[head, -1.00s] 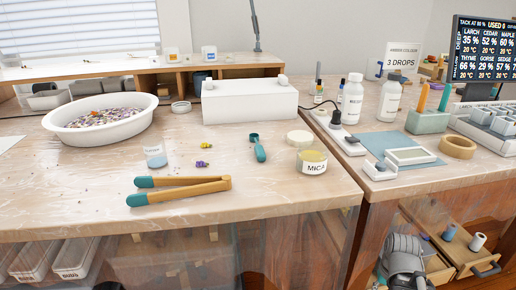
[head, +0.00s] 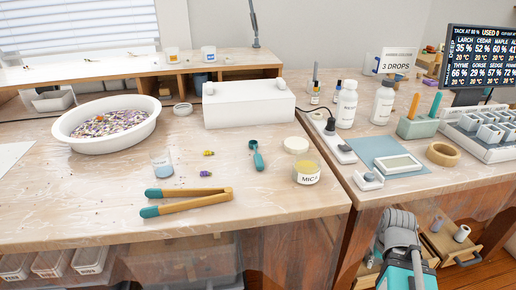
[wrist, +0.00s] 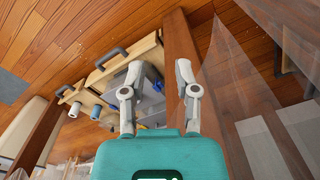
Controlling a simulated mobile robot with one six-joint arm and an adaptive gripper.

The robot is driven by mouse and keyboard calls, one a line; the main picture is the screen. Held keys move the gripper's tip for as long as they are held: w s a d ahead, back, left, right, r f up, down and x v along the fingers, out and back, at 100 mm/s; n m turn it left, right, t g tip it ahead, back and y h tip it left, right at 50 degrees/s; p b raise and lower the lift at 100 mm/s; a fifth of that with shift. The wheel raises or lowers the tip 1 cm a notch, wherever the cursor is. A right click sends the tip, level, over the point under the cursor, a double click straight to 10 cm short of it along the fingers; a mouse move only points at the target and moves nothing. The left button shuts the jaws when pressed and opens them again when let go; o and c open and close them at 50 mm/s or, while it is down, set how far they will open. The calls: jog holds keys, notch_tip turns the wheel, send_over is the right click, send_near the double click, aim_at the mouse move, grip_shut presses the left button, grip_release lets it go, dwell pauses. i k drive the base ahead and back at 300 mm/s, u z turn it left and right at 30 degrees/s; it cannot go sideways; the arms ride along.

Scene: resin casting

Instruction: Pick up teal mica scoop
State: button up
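The teal mica scoop (head: 257,157) lies on the wooden table in the head view, with its round bowl at the far end and its handle pointing toward the front. The mica jar (head: 307,169), with yellowish contents, stands just to its right. My gripper (wrist: 155,70) is open and empty in the wrist view, its two fingers spread apart. It points at the floor and drawers beside the table, well away from the scoop. In the head view my arm shows at the lower right, below the tabletop; the fingertips cannot be made out there. The scoop is not in the wrist view.
Teal-tipped tongs (head: 188,200) and a small cup (head: 161,164) lie left of the scoop. A white lid (head: 296,145) sits behind the jar, and a white box (head: 248,108) stands farther back. A white bowl (head: 110,142) is at left. An open drawer (head: 462,248) is below right.

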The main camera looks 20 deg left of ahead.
aim_at(259, 163)
jog(key=z, duration=0.3)
jog(key=k, duration=1.45)
jog(key=u, duration=0.3)
jog(key=i, duration=1)
jog(key=z, duration=0.05)
